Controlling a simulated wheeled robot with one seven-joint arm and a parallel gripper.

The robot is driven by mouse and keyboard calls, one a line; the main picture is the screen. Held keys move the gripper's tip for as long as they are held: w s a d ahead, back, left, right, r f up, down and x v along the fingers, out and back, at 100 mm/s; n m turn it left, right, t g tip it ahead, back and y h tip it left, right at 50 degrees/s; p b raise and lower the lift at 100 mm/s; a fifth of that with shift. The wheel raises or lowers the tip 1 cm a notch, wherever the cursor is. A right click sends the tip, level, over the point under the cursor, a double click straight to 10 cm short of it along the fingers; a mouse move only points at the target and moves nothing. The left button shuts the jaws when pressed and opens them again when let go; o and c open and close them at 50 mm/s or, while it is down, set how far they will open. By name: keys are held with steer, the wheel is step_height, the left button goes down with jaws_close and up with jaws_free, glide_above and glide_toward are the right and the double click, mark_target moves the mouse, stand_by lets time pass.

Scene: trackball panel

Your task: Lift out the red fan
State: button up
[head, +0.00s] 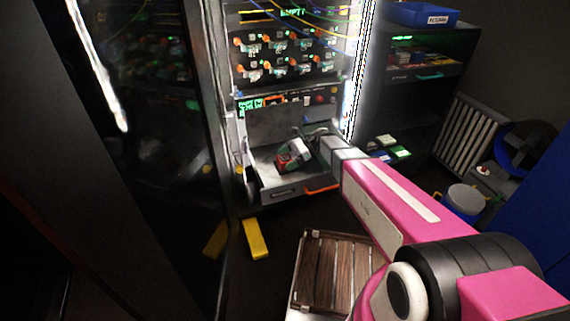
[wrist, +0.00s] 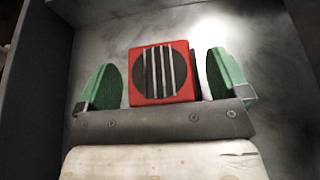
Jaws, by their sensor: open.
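The red fan (wrist: 165,74) is a small red square block with a dark round grille crossed by pale bars. In the wrist view it sits between the two green fingers of my gripper (wrist: 169,78), with a gap on each side. The fingers are open and nothing is held. In the head view the red fan (head: 282,161) shows low in the open grey tray (head: 262,184) of the rack, partly hidden by my gripper (head: 294,153) over it. The fan's lower part is hidden in the wrist view by the gripper's dark body.
Grey tray walls stand close around the gripper; the left wall (wrist: 32,75) shows in the wrist view. Above the tray is a panel (head: 285,60) with several orange-tipped parts and hanging wires. A dark glass door (head: 160,130) stands open at left. A wooden crate (head: 335,262) lies on the floor.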

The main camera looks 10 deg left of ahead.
steer(key=c, duration=1)
steer(key=shift+c, duration=0.2)
